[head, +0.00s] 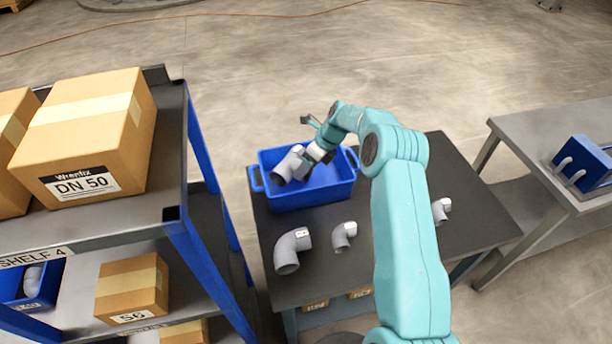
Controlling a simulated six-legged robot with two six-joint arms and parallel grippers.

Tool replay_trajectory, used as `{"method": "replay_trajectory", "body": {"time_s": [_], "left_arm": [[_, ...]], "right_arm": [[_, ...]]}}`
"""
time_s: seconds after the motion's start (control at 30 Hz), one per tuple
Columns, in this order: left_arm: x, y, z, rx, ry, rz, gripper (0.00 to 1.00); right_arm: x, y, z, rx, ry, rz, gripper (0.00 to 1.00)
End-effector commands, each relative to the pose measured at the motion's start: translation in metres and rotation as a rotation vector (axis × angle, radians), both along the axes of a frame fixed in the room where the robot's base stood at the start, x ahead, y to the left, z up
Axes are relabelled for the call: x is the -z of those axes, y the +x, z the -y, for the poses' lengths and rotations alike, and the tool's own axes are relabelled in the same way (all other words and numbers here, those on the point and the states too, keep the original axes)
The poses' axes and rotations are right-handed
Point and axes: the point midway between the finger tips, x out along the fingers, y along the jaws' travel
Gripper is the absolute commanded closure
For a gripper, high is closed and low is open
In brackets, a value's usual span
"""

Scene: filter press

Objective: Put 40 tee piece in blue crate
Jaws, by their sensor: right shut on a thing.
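The blue crate (318,197) stands at the back of a dark table. My right gripper (308,158) is over the crate, shut on a grey pipe fitting (287,166) that looks like the tee piece. The fitting is tilted above the crate's left part; I cannot tell whether it touches the crate's inside. Its size marking is too small to read. My left gripper is not in view.
A large grey elbow (290,252), a smaller elbow (343,237) and another grey fitting (440,209) lie on the dark table (330,275). A blue-framed shelf (190,240) with boxes stands close on the left. A grey bench (545,125) with a blue holder (585,163) is at right.

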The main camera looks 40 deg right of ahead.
Motion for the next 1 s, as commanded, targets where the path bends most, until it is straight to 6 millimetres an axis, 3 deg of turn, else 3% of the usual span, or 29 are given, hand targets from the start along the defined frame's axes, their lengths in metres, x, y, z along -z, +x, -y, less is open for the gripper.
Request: {"method": "replay_trajectory", "body": {"time_s": [0.4,0.77,0.8,0.87,1.0], "left_arm": [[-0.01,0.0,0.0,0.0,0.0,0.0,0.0],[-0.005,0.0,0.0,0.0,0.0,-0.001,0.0],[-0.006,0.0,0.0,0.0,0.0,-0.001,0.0],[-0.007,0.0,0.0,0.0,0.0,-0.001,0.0],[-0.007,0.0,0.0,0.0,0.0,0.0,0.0]], "right_arm": [[0.049,0.004,0.0,0.0,-0.002,0.003,0.82],[0.055,0.004,0.0,-0.001,-0.002,0.003,0.82],[0.054,0.004,0.0,0.0,-0.002,0.002,0.27],[0.054,0.004,0.0,0.0,-0.001,0.001,0.11],[0.053,0.004,0.0,0.0,-0.001,0.001,0.11]]}}
